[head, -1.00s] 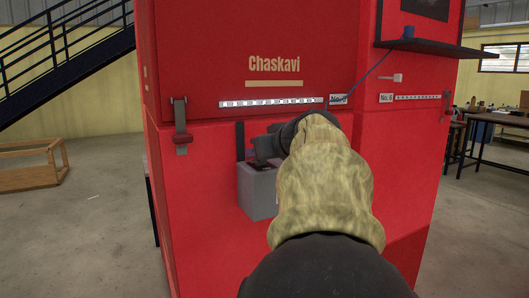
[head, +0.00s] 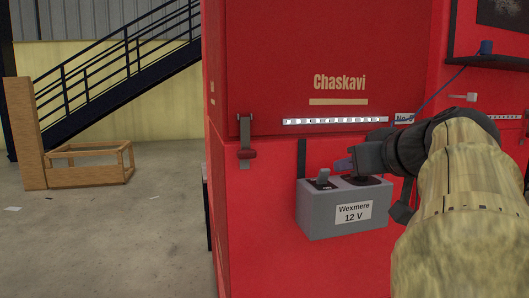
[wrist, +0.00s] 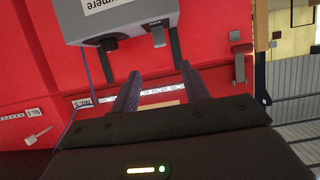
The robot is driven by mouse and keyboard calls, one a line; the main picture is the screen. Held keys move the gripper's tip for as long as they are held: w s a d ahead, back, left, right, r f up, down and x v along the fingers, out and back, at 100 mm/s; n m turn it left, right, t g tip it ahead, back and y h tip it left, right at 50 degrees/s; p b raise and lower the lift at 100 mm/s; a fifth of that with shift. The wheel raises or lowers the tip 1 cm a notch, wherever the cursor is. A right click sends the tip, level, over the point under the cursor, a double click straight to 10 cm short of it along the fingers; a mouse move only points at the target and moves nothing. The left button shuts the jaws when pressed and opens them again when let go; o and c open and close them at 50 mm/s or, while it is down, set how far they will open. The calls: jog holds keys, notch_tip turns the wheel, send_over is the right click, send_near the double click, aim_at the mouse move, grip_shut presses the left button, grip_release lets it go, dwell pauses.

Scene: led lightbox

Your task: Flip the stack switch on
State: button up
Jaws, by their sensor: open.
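A grey box (head: 316,214) labelled "Wexmere 12 V" is fixed to the front of a red cabinet (head: 300,62). A small grey toggle (head: 323,175) stands on the left of its top. A dark round part on the right of the top is partly hidden by my gripper (head: 343,164). In the wrist view the toggle (wrist: 158,37) hangs from the grey box (wrist: 137,12), beyond the fingertips and roughly between them. My gripper (wrist: 160,70) is open and empty, its fingers apart from the toggle. No label naming the stack switch is readable.
A lit strip (head: 335,121) runs above the box. A latch with a red handle (head: 246,153) hangs to its left. A blue cable (head: 440,88) and a white lever (head: 463,97) are at the right.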

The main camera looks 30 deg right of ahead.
jog(key=b+v, duration=0.2)
jog(key=v, duration=0.2)
jog(key=shift+s, duration=0.25)
jog(key=shift+r, duration=0.1)
notch_tip(320, 180, up, 10)
jog(key=p, duration=0.9)
jog(key=shift+p, duration=0.3)
